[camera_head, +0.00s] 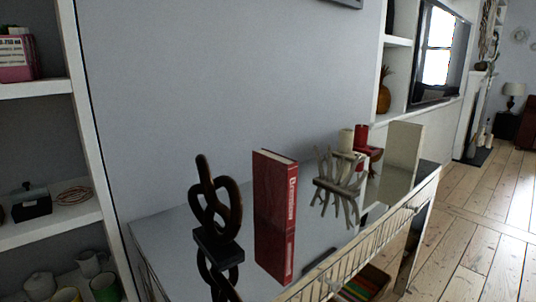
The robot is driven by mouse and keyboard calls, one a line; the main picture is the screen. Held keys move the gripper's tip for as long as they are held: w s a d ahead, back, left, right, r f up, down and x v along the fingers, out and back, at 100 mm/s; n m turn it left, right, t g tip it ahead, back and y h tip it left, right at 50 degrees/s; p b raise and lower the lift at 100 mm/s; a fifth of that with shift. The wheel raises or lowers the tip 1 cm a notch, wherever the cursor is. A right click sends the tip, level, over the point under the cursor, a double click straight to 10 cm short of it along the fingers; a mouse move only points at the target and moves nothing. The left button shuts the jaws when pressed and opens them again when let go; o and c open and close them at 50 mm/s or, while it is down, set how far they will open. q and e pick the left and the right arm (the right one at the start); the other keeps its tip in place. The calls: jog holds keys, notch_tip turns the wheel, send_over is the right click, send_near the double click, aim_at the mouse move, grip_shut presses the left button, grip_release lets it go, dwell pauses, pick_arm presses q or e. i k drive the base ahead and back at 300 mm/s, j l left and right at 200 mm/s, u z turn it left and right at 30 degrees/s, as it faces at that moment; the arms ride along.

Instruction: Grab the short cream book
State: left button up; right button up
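A short cream book (405,143) appears to stand upright at the far right end of a glossy, reflective cabinet top (180,240). Its plain cream face shows, with a reflection below it.
A tall red book (276,190) stands nearer, between a dark knotted sculpture (217,205) and the pale branching ornament (338,175). Bare floorboards (480,240) lie open at right.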

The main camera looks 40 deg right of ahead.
aim_at(404, 140)
jog(key=z, duration=2.05)
jog(key=u, duration=0.6)
jog(key=i+l+u, duration=0.15)
jog(key=l+u, duration=0.15)
jog(key=u, duration=0.2)
jog(key=i+l+u, duration=0.1)
jog(key=l+u, duration=0.65)
jog(key=u, duration=0.2)
